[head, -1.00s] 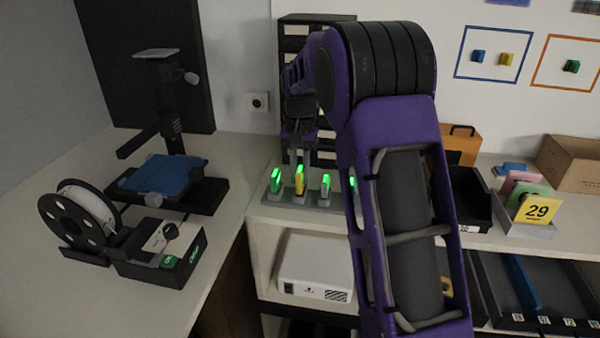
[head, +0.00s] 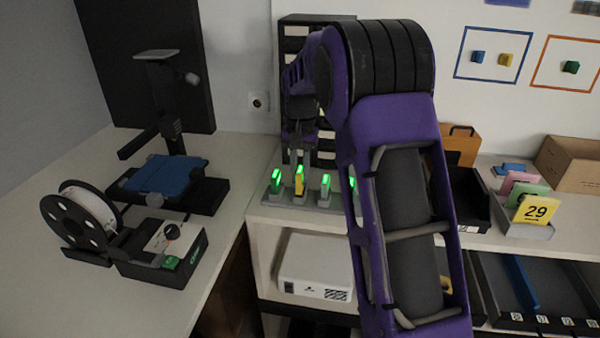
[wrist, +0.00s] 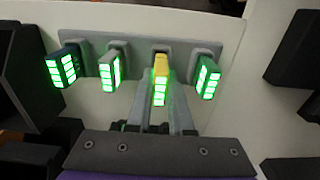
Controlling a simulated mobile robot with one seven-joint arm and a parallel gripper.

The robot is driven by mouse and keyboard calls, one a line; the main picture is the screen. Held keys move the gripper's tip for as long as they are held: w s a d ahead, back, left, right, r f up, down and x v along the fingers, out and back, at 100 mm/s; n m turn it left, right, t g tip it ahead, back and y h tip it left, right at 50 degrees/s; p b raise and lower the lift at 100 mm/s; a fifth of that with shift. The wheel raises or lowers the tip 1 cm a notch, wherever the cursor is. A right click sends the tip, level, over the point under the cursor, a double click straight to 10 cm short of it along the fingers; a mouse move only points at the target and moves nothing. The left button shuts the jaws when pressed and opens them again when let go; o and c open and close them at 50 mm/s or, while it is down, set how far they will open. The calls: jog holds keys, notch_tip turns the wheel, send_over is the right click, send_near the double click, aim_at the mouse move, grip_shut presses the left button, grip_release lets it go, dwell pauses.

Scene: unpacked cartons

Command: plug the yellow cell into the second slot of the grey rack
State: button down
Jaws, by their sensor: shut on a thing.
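The yellow cell (head: 299,187) stands upright in the second position from the left of the grey rack (head: 316,207) in the head view, with green lights lit on it. In the wrist view the yellow cell (wrist: 161,66) is third from the left, in line with its neighbours, its green bars lit. My gripper (wrist: 162,92) is shut on it, one finger on each side. In the head view my gripper (head: 298,160) is above the rack, partly hidden by my arm. The cell's foot is hard to see.
A green cell (wrist: 207,79), a grey cell (wrist: 110,73) and a dark blue cell (wrist: 62,66) stand in the rack, all lit green. A dark drawer tower (head: 303,20) is behind. A white box (head: 314,264) sits on the shelf below.

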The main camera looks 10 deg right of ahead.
jog(key=shift+f, duration=0.95)
dwell(1.6)
jog(key=c, duration=0.7)
grip_release()
jog(key=shift+c, duration=0.2)
